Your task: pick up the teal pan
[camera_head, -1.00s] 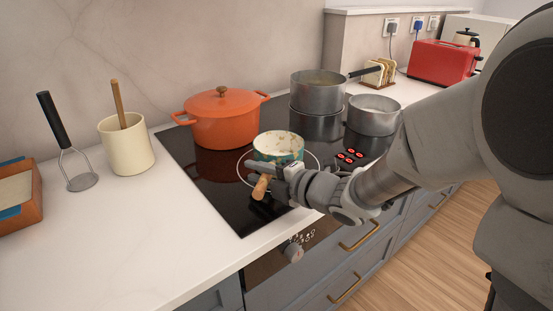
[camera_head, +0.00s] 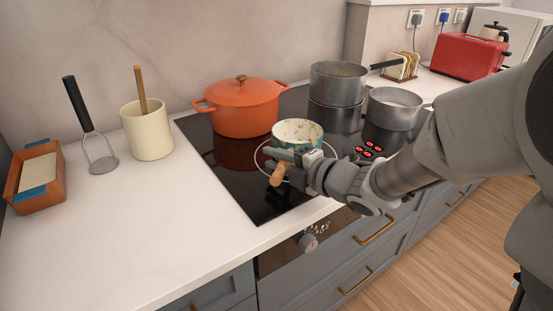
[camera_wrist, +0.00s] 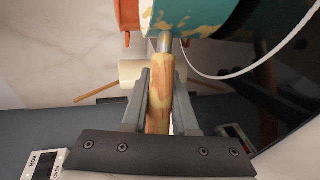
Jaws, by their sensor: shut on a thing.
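The teal pan (camera_head: 297,133), with a worn cream and teal body and a wooden handle (camera_head: 279,174), is at the front of the black hob, over a white cooking ring. My gripper (camera_head: 285,164) is shut on the wooden handle. In the wrist view, the fingers of my gripper (camera_wrist: 160,95) lie on both sides of the handle (camera_wrist: 160,90), and part of the teal pan (camera_wrist: 200,15) shows beyond. I cannot tell whether the pan touches the hob or is slightly above it.
An orange lidded pot (camera_head: 243,108) stands close behind the pan. Stacked grey pots (camera_head: 337,85) and a grey saucepan (camera_head: 394,110) stand to the right. A cream utensil crock (camera_head: 147,132), a masher (camera_head: 100,160) and a brown box (camera_head: 36,182) stand left. The front-left counter is clear.

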